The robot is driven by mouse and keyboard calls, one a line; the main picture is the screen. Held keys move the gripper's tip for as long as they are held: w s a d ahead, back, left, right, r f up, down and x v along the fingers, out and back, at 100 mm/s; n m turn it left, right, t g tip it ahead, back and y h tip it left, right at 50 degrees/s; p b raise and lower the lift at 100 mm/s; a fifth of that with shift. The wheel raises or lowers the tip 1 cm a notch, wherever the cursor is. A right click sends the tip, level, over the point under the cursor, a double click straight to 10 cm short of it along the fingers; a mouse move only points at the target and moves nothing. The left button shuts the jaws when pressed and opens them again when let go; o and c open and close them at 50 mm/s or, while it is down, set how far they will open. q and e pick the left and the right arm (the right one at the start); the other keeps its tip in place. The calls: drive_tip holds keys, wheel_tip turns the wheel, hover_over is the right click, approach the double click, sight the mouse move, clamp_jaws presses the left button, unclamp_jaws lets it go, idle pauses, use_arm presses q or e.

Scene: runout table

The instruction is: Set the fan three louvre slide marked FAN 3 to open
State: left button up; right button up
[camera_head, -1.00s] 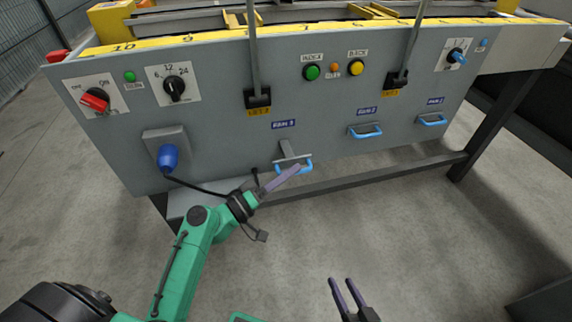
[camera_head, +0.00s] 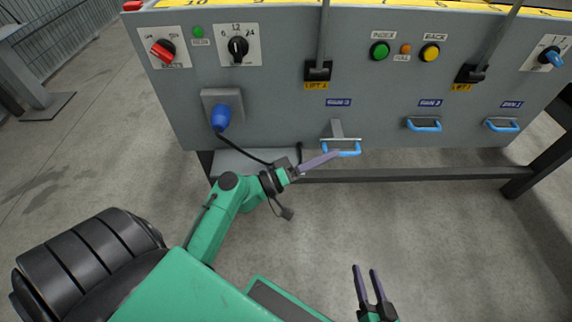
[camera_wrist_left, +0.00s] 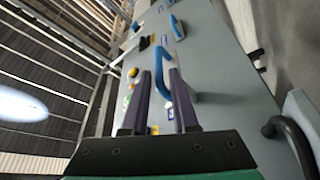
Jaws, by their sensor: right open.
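The FAN 3 slide (camera_head: 341,148) has a blue U-shaped handle on a grey bracket low on the panel. A small blue label (camera_head: 338,102) sits above it, its print too small to read surely. My left gripper (camera_head: 335,156) is at this handle; its fingers overlap in the head view. In the left wrist view the two dark fingers (camera_wrist_left: 164,78) stand apart, with the blue handle (camera_wrist_left: 160,58) showing between their tips. Contact cannot be told. My right gripper (camera_head: 368,285) is open and empty, low in front of the panel.
Two more blue handles (camera_head: 424,125) (camera_head: 503,126) are to the right on the same panel. A blue plug (camera_head: 220,117) with a black cable is to the left. Two levers, knobs and buttons are above. A dark rail (camera_head: 430,175) runs below; the floor in front is clear.

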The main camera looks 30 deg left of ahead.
use_arm(q)
drive_tip(key=v, duration=1.2)
use_arm(e)
drive_tip(key=shift+f, duration=0.1)
